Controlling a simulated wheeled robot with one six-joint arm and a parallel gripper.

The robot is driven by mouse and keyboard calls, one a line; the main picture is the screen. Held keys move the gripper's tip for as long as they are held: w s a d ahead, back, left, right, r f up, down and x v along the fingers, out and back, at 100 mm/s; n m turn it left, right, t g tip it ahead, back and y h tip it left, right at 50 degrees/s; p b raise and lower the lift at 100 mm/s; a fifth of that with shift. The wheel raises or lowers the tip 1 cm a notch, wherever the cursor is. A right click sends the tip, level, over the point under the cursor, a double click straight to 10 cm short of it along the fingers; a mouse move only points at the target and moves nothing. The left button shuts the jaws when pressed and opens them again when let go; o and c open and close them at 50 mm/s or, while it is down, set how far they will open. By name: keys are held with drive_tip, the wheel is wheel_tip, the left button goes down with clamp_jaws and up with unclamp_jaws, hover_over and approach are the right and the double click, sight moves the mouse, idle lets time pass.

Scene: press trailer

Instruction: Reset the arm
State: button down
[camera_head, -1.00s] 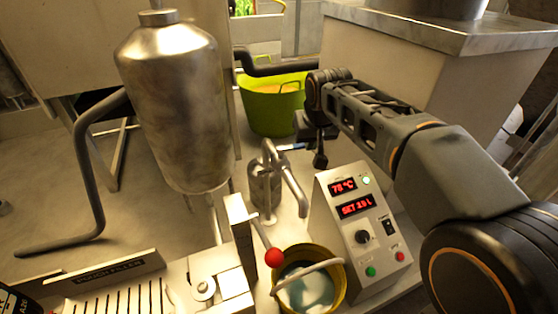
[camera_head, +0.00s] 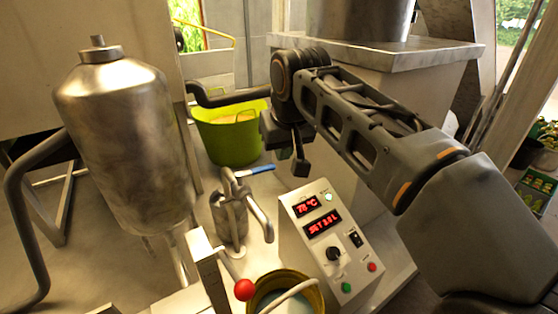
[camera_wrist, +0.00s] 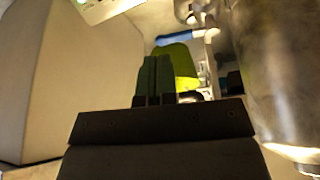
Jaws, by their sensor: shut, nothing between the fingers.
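My arm reaches in from the right in the head view, bent at an elbow in front of the pedestal. My gripper (camera_head: 285,153) hangs at the arm's far end, small and partly hidden, above the control box (camera_head: 328,238). In the wrist view the two dark green fingers (camera_wrist: 155,78) are together with nothing between them. Beyond them show the lime-green tub (camera_wrist: 181,62) and the blue valve handle (camera_wrist: 176,39). My gripper appears clear of everything around it.
A steel tank (camera_head: 125,140) stands on the left. A metal pump-like fitting (camera_head: 230,215), a red-knobbed lever (camera_head: 244,290) and a yellow bucket (camera_head: 318,296) are in front. The green tub (camera_head: 230,137) stands behind.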

drive_tip(key=shift+s+d+r, duration=0.1)
drive_tip(key=shift+s+r, duration=0.1)
drive_tip(key=shift+r, duration=0.3)
